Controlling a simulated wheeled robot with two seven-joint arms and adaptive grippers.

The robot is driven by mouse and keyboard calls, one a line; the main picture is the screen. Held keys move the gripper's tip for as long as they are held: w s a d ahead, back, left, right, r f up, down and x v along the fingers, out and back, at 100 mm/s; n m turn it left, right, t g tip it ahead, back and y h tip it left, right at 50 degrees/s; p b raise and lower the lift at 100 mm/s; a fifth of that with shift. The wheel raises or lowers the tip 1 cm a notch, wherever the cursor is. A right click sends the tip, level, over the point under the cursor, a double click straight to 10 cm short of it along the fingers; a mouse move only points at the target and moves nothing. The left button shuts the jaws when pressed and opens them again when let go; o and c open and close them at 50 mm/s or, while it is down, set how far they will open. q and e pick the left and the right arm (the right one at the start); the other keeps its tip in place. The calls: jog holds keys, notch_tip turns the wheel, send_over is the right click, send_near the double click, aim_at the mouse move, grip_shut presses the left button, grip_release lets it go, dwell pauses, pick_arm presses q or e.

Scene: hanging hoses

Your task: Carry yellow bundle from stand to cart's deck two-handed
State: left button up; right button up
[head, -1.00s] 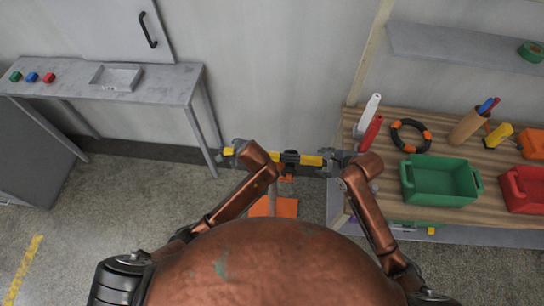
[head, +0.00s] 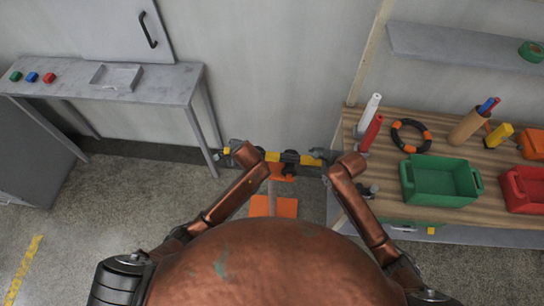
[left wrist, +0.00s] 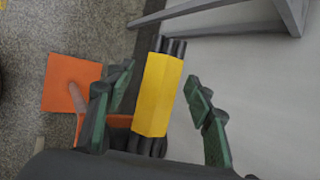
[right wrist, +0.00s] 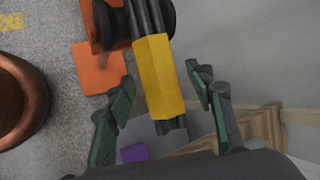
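The yellow bundle (head: 273,156) is a set of dark hoses with yellow sleeves. It lies across the top of the orange stand (head: 285,207), between my two grippers. My left gripper (head: 232,153) is at the bundle's left end. In the left wrist view its green-padded fingers (left wrist: 158,90) stand open on either side of a yellow sleeve (left wrist: 160,95), with gaps. My right gripper (head: 326,158) is at the right end. In the right wrist view its fingers (right wrist: 160,95) are open on either side of the other yellow sleeve (right wrist: 157,75). I cannot make out a cart.
A wooden workbench (head: 460,215) stands close on the right, with a green bin (head: 438,198), a red bin (head: 520,205), an orange-black ring (head: 411,150) and upright tubes. A grey table (head: 165,85) is at the left wall. The floor at lower left is open.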

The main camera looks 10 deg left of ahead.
pick_arm(q)
grip_shut()
pick_arm(e)
grip_shut()
